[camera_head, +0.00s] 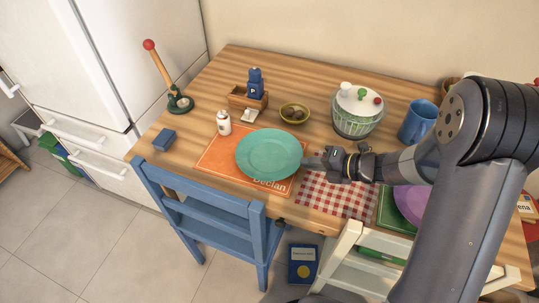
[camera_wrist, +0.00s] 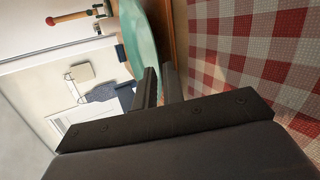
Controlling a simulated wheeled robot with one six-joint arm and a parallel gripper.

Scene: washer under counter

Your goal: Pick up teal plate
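The teal plate (camera_head: 268,153) lies flat on an orange placemat (camera_head: 215,158) with lettering on its front edge. My gripper (camera_head: 312,162) is low over the table at the plate's right rim. In the wrist view the plate (camera_wrist: 143,42) shows nearly edge-on, just beyond my fingers (camera_wrist: 160,86). The fingers stand a little apart, with a narrow gap in line with the rim. I cannot tell whether the rim is between them or touches them.
A red checked mat (camera_head: 335,196) lies under my arm, with a purple plate (camera_head: 411,203) farther right. A blue chair (camera_head: 205,215) is at the front.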

